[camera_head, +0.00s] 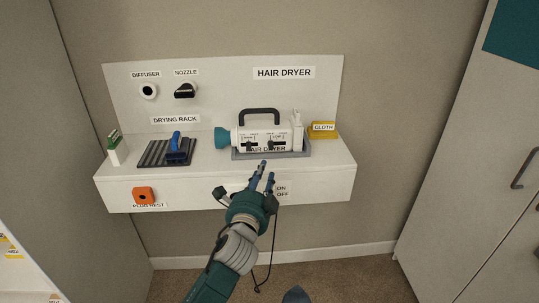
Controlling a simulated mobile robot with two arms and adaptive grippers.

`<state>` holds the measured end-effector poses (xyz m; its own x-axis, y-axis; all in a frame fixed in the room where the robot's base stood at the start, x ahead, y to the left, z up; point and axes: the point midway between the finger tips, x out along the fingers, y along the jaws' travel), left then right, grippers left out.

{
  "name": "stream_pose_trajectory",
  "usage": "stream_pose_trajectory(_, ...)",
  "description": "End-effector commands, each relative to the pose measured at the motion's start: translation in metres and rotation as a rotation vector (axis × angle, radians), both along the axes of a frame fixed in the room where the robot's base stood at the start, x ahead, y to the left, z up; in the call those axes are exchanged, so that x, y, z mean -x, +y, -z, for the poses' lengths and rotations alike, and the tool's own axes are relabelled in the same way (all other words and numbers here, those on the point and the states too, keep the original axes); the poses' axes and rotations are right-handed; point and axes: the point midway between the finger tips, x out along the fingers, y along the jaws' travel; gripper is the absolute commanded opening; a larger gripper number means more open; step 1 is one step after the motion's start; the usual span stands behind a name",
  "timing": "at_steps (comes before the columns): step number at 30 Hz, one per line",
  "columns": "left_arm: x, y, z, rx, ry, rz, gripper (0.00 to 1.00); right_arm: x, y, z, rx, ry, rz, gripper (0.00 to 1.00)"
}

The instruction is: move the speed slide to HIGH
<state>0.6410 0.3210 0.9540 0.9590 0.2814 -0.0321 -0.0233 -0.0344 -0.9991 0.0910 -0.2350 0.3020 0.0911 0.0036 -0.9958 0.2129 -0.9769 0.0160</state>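The white hair dryer (262,138) lies on a grey tray (238,156) on the shelf, with its teal end to the left and a dark handle on top. Two small dark slides show on its front. The right one (270,144) sits by a label that seems to read LOW; the left slide (248,144) has a label too small to read. My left gripper (267,169) is in front of the shelf, below the dryer, with its fingertips apparently clear of it. Its fingers look close together, but the gap is unclear. My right gripper is out of view.
An ON/OFF panel (282,191) on the shelf front is partly hidden by my gripper. A blue brush (177,150) lies on the drying rack (154,153). A dark cord (268,262) hangs below. Cabinets stand on both sides.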

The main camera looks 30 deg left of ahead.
Motion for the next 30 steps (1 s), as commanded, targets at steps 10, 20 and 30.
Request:
stream_pose_trajectory(10,-0.04,0.012,-0.016,-0.038,-0.024,-0.001,0.28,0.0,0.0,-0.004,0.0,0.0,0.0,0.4)
stream_pose_trajectory(20,-0.093,0.028,-0.015,-0.035,-0.024,0.0,0.28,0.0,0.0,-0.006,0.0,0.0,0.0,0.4)
stream_pose_trajectory(30,-0.106,0.031,-0.014,-0.034,-0.023,0.001,0.28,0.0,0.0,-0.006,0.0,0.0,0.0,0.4)
